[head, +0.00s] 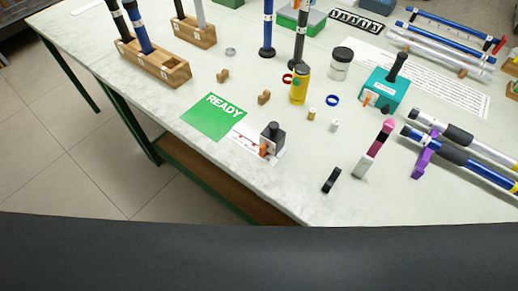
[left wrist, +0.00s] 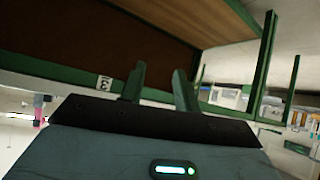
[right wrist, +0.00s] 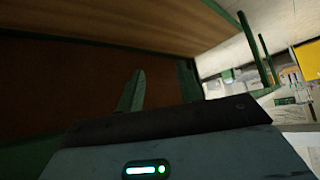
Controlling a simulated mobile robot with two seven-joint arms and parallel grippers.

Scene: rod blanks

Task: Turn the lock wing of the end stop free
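A small dark block with an orange piece on its side (head: 272,137) stands near the table's front edge, beside a white strip with red marks (head: 246,134). It looks like the end stop, with the orange piece perhaps its lock wing. The wing's angle is too small to tell. A teal block (head: 383,92) with a black handle and an orange piece stands further right. My left gripper (left wrist: 158,84) is open and empty, facing the green-framed table underside. My right gripper (right wrist: 162,82) is open and empty, facing a similar brown and green structure. Neither gripper shows in the head view.
A green READY card (head: 213,116) lies left of the dark block. A yellow cylinder (head: 299,86), a black clip (head: 331,180) and a pink-and-white piece (head: 375,150) stand around. Wooden rod racks (head: 155,64) are at the left; rods on purple supports (head: 425,160) are at the right.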

